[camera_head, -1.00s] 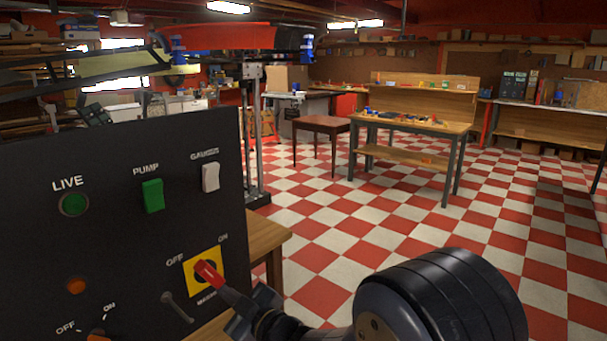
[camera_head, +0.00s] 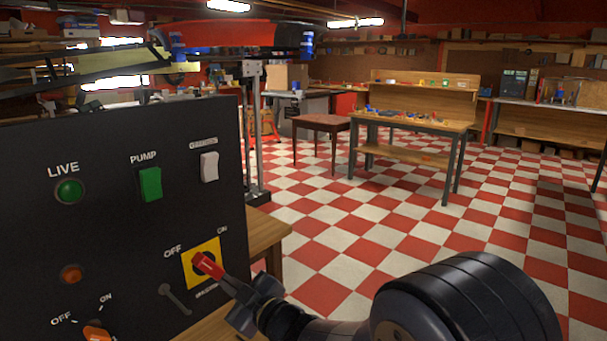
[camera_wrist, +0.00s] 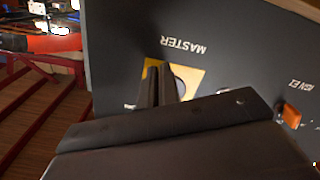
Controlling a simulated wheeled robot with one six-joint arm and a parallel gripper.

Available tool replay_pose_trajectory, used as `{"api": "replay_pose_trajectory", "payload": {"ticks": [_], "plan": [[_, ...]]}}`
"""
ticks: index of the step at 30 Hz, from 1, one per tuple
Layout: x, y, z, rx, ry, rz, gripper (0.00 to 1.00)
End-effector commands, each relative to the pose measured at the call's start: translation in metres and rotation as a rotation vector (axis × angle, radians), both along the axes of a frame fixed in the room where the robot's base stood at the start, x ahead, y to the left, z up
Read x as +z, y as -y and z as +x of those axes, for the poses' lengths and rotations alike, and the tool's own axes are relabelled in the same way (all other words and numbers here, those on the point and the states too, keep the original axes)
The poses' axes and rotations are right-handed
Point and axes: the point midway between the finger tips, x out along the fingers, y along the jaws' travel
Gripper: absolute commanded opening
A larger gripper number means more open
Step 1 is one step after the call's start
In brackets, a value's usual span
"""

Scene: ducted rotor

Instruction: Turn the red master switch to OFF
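The red master switch (camera_head: 208,265) is a red handle on a yellow square plate (camera_head: 187,270), low on the right of a black panel, with OFF printed upper left and ON upper right. The handle slants toward the lower right, into my gripper (camera_head: 240,298). In the wrist view the yellow plate (camera_wrist: 187,80) shows under an upside-down MASTER label. The dark fingertips of my gripper (camera_wrist: 160,75) are close together in front of it and hide the handle there. I cannot tell whether they are clamped on it.
The black panel (camera_head: 115,220) also holds a green LIVE lamp (camera_head: 69,191), a green PUMP switch (camera_head: 150,184), a white switch (camera_head: 209,167), an orange lamp (camera_head: 71,274) and an orange knob (camera_head: 96,332). A grey toggle (camera_head: 176,300) is close below the yellow plate. Checkered floor lies right.

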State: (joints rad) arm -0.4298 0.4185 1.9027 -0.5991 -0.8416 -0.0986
Motion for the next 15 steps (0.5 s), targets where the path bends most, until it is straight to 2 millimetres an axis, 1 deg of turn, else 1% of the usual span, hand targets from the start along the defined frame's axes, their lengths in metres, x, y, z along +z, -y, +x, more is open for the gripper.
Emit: {"api": "replay_pose_trajectory", "payload": {"ticks": [1,15], "plan": [[0.0049,-0.0004,0.001,0.001,0.011,0.01,0.0],[0.0096,0.0017,0.0039,0.003,0.013,0.012,0.0]]}}
